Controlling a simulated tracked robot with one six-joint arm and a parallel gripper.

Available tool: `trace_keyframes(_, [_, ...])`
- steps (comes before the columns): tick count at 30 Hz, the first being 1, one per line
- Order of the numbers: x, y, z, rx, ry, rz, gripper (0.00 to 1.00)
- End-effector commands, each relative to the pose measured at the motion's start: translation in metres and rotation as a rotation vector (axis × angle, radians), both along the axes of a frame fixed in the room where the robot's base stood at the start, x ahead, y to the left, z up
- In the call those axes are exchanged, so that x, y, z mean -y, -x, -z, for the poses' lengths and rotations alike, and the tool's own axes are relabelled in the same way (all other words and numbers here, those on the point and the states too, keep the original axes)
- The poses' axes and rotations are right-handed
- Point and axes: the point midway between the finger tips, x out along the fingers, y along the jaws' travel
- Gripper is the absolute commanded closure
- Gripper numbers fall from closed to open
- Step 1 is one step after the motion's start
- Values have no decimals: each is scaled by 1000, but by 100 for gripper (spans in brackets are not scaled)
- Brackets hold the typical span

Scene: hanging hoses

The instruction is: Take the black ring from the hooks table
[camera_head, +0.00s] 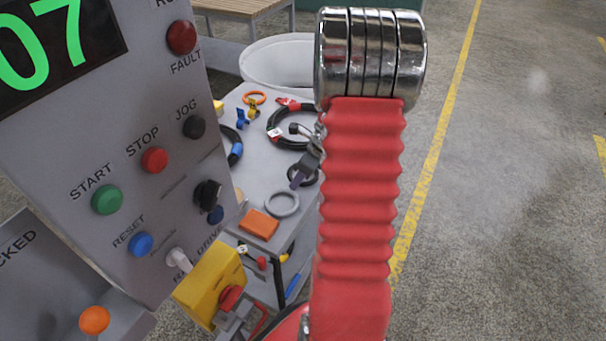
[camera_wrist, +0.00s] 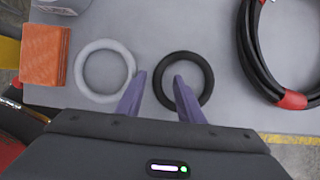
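The black ring (camera_wrist: 208,82) lies flat on the grey hooks table (camera_wrist: 225,111). In the head view the black ring (camera_head: 316,178) is partly hidden by my gripper (camera_head: 297,178). In the wrist view my gripper (camera_wrist: 160,77) is open, with two purple fingers apart. The right finger overlaps the ring's hole and the left finger is just outside its left edge, so the ring's left side appears between them. I cannot tell whether the fingertips are at the ring's height or above it. The gripper holds nothing.
A grey ring (camera_wrist: 80,70) lies left of the black ring, with an orange block (camera_wrist: 43,53) beyond it. A coiled black hose with red bands (camera_wrist: 251,55) lies at the right. A control panel (camera_head: 130,190) stands close at the left in the head view.

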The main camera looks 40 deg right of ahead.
Motion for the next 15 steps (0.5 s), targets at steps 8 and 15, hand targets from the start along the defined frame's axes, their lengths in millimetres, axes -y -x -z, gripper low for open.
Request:
trace_keyframes(8, [0,0,0,0,0,1,66])
trace_keyframes(15, [0,0,0,0,0,1,66])
